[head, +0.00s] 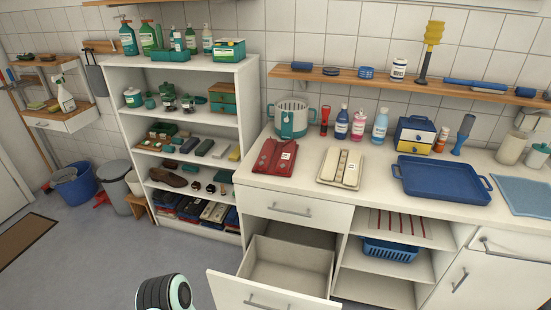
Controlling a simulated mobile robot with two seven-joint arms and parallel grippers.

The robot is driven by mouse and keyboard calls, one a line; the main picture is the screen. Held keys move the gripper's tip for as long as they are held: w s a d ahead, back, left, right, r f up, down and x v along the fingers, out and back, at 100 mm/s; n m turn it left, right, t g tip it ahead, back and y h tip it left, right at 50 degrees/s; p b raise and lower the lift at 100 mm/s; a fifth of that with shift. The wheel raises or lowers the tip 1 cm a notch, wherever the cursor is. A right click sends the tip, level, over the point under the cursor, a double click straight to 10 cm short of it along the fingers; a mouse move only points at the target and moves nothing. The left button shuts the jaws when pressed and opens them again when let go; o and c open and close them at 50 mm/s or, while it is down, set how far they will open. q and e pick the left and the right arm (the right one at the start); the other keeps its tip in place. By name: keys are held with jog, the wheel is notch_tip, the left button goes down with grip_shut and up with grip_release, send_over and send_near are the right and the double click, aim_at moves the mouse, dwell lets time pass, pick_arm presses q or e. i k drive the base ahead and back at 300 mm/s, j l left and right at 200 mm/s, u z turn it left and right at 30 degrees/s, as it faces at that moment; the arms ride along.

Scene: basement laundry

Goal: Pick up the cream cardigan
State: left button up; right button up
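A folded cream garment with a small tag, which looks like the cream cardigan (340,167), lies flat on the white counter (395,205). A folded red garment (273,160) with a white tag lies just to its left, with a gap between them. A blue tray (442,181) lies to its right. Neither of my grippers shows in the head view. Only a rounded black and pale green part of my own arm shows at the bottom edge.
Below the counter, a drawer (265,292) stands pulled out and looks empty. Bottles and a grey-white pot (292,117) stand behind the garments. A wall shelf (420,86) runs above. A filled shelf unit (183,65) stands left; open floor (80,265) lies at lower left.

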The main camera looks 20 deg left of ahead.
aim_at(343, 169)
jog(key=u, duration=0.5)
jog(key=l+u, duration=0.15)
jog(key=u, duration=0.35)
jog(key=l+u, duration=0.2)
jog(key=u, duration=0.3)
jog(key=l+u, duration=0.2)
jog(key=u, duration=0.25)
jog(key=k+l+u, duration=0.1)
jog(key=l+u, duration=0.15)
jog(key=k+l+u, duration=0.1)
jog(key=l+u, duration=0.15)
jog(key=l, duration=0.15)
jog(key=k+l+u, duration=0.1)
jog(key=l+u, duration=0.15)
jog(key=l, duration=0.05)
